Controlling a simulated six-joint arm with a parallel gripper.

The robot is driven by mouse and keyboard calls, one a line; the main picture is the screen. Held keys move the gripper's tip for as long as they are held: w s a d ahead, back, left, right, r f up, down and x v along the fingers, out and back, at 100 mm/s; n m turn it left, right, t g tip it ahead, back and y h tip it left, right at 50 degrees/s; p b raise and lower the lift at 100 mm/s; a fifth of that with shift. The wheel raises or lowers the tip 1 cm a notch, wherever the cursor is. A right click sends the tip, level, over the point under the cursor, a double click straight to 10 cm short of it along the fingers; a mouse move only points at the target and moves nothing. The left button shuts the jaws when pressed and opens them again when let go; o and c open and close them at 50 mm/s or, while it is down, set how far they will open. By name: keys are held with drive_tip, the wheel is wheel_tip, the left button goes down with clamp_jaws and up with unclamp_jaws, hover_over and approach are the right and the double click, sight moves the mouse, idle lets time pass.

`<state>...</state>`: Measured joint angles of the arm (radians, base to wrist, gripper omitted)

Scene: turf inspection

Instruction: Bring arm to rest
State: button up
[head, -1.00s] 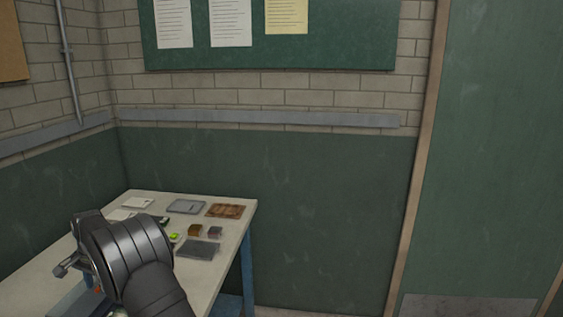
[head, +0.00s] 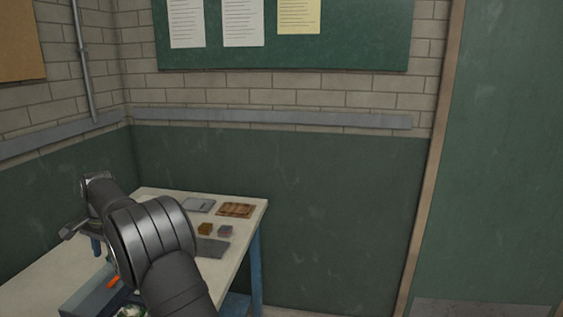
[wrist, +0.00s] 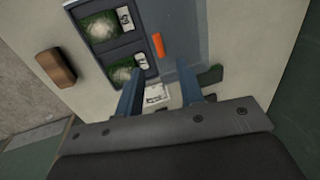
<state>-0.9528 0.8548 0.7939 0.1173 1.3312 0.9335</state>
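My arm stands over the left part of the table (head: 250,225) in the head view. My gripper (wrist: 160,70) shows in the wrist view with its two blue-grey fingers spread apart. No object shows held between them. The fingers point down toward the table, above a white printed card (wrist: 157,95). An orange piece (wrist: 158,45) lies on a blue-grey tray (wrist: 180,22) beyond the fingertips. The orange piece also shows in the head view (head: 113,281), beside my arm.
Two dark trays hold turf samples (wrist: 98,27) (wrist: 123,72). A brown block (wrist: 55,66) lies left of them. On the table's far side are a grey tray (head: 198,206), a rusty brown plate (head: 236,209), two small blocks (head: 205,229) (head: 225,230) and a dark plate (head: 212,250).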

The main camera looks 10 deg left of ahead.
approach(110, 282)
drive_tip(key=f, duration=0.2)
drive_tip(key=a+f, duration=0.1)
drive_tip(key=f, duration=0.5)
drive_tip(key=shift+a, duration=0.3)
drive_tip(key=shift+d+r, duration=0.1)
drive_tip(key=shift+d, duration=0.5)
drive_tip(key=o, duration=1.4)
drive_tip(key=shift+o, duration=0.2)
drive_tip(key=s+d+r+t+y, duration=0.1)
drive_tip(key=s+r, duration=0.2)
drive_tip(key=r, duration=0.6)
drive_tip(key=s+d+r+t+y, duration=0.1)
drive_tip(key=s+r, duration=0.1)
drive_tip(key=r, duration=0.8)
drive_tip(key=x, duration=0.9)
drive_tip(key=shift+d+f, duration=0.25)
drive_tip(key=shift+f, duration=0.15)
drive_tip(key=shift+w+r, duration=0.1)
